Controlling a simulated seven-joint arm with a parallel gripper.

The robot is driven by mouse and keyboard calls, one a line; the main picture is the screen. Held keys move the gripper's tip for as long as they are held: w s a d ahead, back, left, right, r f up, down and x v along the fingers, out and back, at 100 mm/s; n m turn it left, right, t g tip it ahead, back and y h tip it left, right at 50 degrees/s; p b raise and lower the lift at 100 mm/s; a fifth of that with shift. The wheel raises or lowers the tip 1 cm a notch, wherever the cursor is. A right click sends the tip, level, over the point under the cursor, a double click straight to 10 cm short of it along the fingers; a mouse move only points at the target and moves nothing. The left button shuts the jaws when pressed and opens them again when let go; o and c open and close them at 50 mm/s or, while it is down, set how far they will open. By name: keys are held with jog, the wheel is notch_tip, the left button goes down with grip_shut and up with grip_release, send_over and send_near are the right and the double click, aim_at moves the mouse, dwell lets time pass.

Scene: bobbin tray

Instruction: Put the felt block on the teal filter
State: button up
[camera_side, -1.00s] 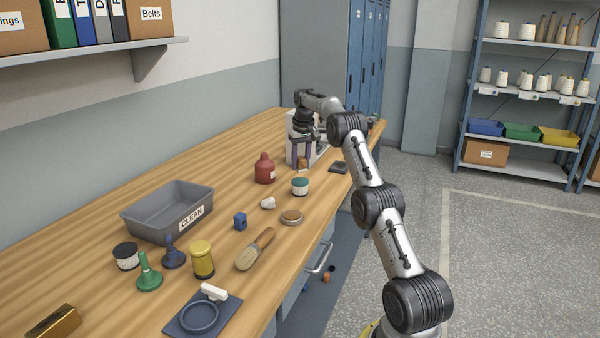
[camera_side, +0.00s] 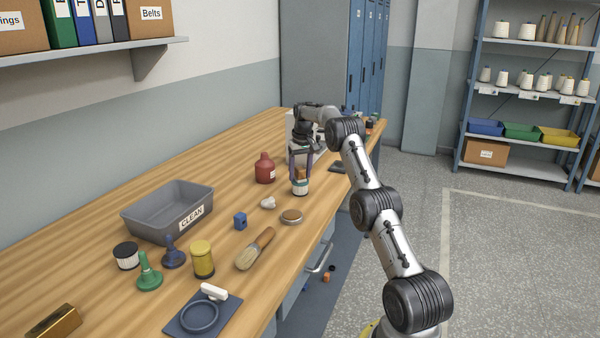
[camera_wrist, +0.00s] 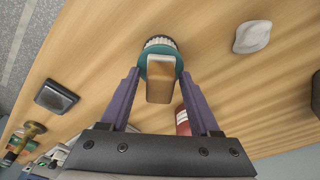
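The felt block (camera_wrist: 160,78), a small tan-brown block, stands on top of the teal filter (camera_wrist: 157,45) in the wrist view. The filter has a teal rim and a white pleated side. In the side view the block (camera_side: 301,174) is over the filter (camera_side: 300,189), near the far end of the bench. My gripper (camera_wrist: 160,74) is above the filter, its two purple fingers on either side of the block. Gaps show between the block and both fingers, so the gripper looks open. The exact contact under the block is hard to see.
A red bottle (camera_side: 265,168) stands close left of the filter. A dark square pad (camera_wrist: 57,97) lies to one side. A grey tray (camera_side: 152,219) and several tools occupy the near bench.

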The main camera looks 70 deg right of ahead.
aim_at(302, 170)
jog(key=shift+o, duration=0.3)
notch_tip(302, 170, up, 12)
jog(key=s+a, duration=0.1)
jog(key=w+a+r+n+t, duration=0.1)
jog(key=a+r, duration=0.3)
jog(key=a, duration=0.3)
jog(key=w+a+r+n, duration=0.1)
jog(key=w+a+r, duration=0.1)
jog(key=a+r, duration=0.4)
jog(key=s+a+r+n+t, duration=0.1)
jog(key=s+a, duration=0.2)
jog(key=a, duration=0.5)
jog(key=s+a+r+n, duration=0.1)
jog(key=s+a+r, duration=0.1)
jog(key=a, duration=0.7)
jog(key=s+a+f+n+t, duration=0.1)
jog(key=s+a+f+n, duration=0.2)
jog(key=s+a, duration=0.85)
jog(key=s+a+f+n, duration=0.1)
jog(key=s+a+f, duration=0.2)
jog(key=s+f, duration=0.1)
jog(key=s+a+f+n+t+y, duration=0.1)
jog(key=s+a+f, duration=0.2)
jog(key=s+f, duration=0.2)
jog(key=shift+s+a+f, duration=0.15)
jog(key=shift+s+a, duration=0.1)
jog(key=shift+s, duration=0.8)
